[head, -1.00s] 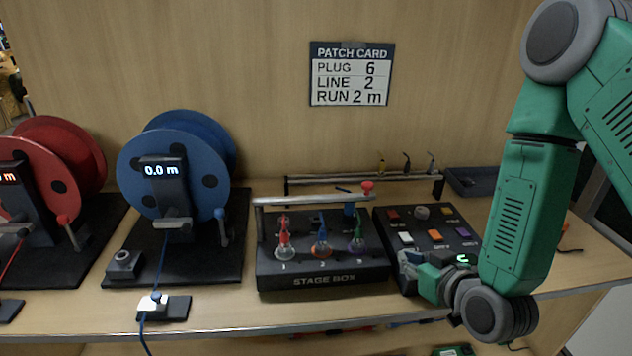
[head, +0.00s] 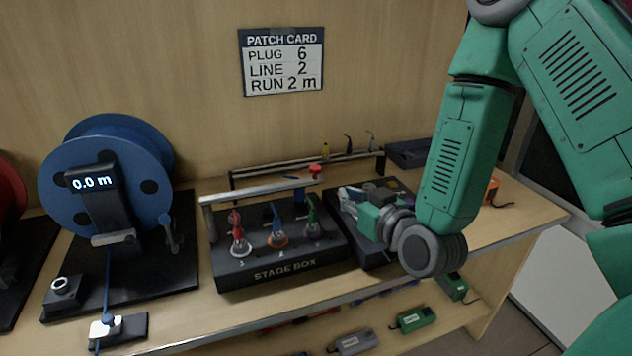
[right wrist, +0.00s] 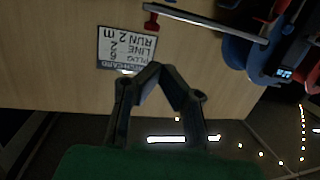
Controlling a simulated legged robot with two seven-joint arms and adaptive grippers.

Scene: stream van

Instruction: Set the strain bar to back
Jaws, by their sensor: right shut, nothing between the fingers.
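The strain bar (head: 258,190) is a silver bar across the top of the black stage box (head: 290,263). A red knob (head: 315,170) stands at its right end. Coloured plugs stand in the box's numbered sockets in front of the bar. The bar also shows in the right wrist view (right wrist: 210,25), at the top, with its red knob (right wrist: 150,23) at the left. My right gripper (head: 345,195) is shut and empty, to the right of the knob and over the black button box (head: 365,252). It looks apart from the bar. My left gripper is out of view.
A blue cable reel (head: 95,185) stands at the left. The patch card (head: 281,62) hangs on the back wall. Green and grey boxes lie on a lower shelf.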

